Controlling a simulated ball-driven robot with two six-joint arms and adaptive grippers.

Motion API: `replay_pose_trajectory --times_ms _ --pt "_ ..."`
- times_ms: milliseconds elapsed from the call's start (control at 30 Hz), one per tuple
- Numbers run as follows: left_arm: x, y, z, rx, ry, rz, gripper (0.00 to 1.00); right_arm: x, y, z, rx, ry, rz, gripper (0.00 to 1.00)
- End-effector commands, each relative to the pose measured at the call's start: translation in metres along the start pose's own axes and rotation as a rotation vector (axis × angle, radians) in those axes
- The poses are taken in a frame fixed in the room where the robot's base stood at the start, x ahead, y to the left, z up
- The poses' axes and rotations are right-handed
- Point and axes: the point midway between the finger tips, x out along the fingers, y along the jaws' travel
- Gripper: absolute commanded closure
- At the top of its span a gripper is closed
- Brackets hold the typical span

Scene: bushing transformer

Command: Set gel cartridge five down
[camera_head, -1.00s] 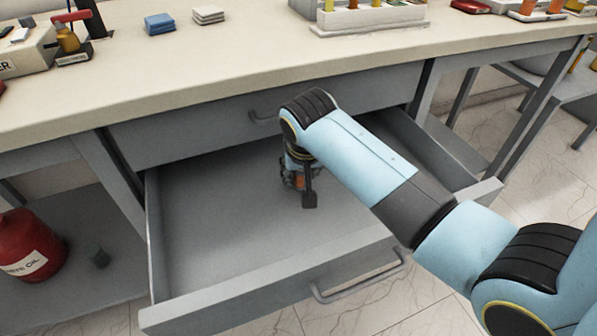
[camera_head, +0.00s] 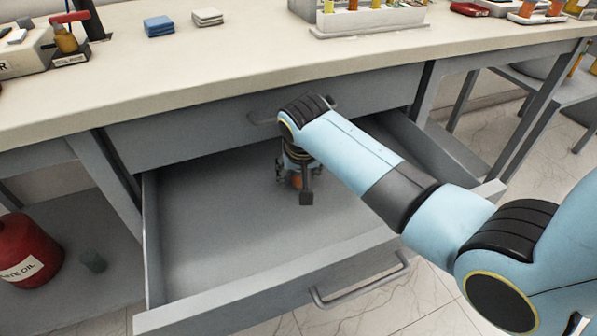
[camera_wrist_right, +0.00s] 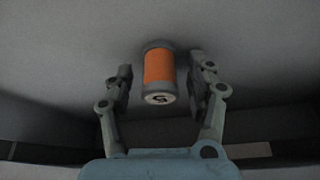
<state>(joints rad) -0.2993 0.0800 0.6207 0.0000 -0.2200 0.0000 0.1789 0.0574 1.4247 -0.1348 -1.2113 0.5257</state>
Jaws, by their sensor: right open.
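An orange cartridge with grey ends (camera_wrist_right: 158,68) shows in the right wrist view, between the spread fingers of my right gripper (camera_wrist_right: 160,85). A dark mark is on its near end face; I cannot read it surely. Both fingers stand apart from the cartridge, with a gap on each side. In the head view my right gripper (camera_head: 297,190) points down inside the open drawer (camera_head: 215,215), and a bit of orange (camera_head: 297,181) shows between its fingers. The cartridge appears to be on the drawer floor. My left gripper is not in view.
The drawer's walls and front, with its handle (camera_head: 360,284), surround the gripper. The drawer floor to the left is clear. The worktop (camera_head: 230,62) above holds blue pads (camera_head: 158,26) and a rack (camera_head: 370,18). A red oil can (camera_head: 25,250) stands at lower left.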

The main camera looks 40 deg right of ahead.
Motion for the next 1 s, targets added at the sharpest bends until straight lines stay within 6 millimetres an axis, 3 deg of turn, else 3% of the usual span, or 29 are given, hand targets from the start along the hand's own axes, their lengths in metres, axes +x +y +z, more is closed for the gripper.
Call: replay_pose_trajectory --times_ms 233,500,700,1000 --pt "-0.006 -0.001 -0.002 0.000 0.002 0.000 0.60 -0.015 -0.001 -0.002 0.000 0.001 -0.001 0.44" --pt "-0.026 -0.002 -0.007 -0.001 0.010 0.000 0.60 -0.076 -0.001 -0.003 0.001 0.003 -0.002 0.44" --pt "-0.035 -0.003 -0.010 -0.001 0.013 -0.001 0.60 -0.110 -0.001 -0.002 0.000 0.002 -0.002 0.44" --pt "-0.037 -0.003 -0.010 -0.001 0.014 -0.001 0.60 -0.122 0.000 -0.001 0.000 0.000 0.000 0.44"
